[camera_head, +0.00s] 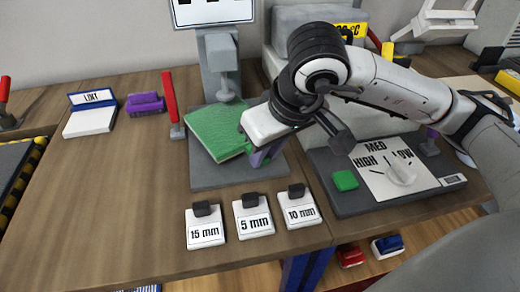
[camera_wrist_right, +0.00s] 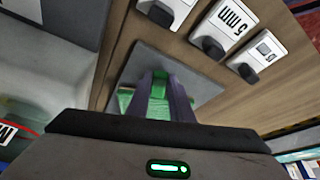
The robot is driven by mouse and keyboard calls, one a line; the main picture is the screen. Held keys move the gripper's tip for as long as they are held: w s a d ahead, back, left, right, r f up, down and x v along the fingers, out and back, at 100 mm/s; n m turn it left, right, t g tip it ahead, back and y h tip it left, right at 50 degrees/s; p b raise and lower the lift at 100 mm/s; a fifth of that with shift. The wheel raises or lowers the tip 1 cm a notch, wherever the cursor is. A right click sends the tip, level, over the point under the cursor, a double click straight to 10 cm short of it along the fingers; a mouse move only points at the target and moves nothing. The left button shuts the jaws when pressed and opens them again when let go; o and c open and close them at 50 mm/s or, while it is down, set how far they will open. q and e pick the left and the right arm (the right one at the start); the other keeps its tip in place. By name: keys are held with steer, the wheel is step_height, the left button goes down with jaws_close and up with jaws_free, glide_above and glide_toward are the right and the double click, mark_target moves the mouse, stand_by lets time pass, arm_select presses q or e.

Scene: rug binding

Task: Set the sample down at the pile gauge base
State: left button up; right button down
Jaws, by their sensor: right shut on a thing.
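The green sample (camera_head: 217,130) is a flat square pad, held at its right edge by my right gripper (camera_head: 262,153). It lies over the grey pile gauge base (camera_head: 215,178), below the gauge's grey column head (camera_head: 221,52), and looks slightly tilted. I cannot tell whether its underside touches the base. In the right wrist view the purple-grey fingers (camera_wrist_right: 160,92) close on a green strip of the sample (camera_wrist_right: 160,82), with the grey base (camera_wrist_right: 150,58) beyond. My right wrist hides part of the base's right side. My left gripper is not in view.
White blocks labelled 15 mm (camera_head: 205,228), 5 mm (camera_head: 253,217) and 10 mm (camera_head: 300,208) stand in front of the base. A red lever (camera_head: 170,100) rises at its left. A dial panel (camera_head: 390,175) with a green button is at right. The left tabletop is mostly clear.

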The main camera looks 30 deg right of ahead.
steer(key=shift+w+a+f, duration=0.15)
steer(key=shift+w+f, duration=0.65)
steer(key=shift+w, duration=0.15)
steer(key=shift+f, duration=0.15)
steer(key=c, duration=1.6)
jaws_free()
steer(key=shift+s+r, duration=0.15)
steer(key=shift+r, duration=0.4)
steer(key=p+v, duration=0.1)
steer(key=v, duration=1)
steer(key=shift+r, duration=0.1)
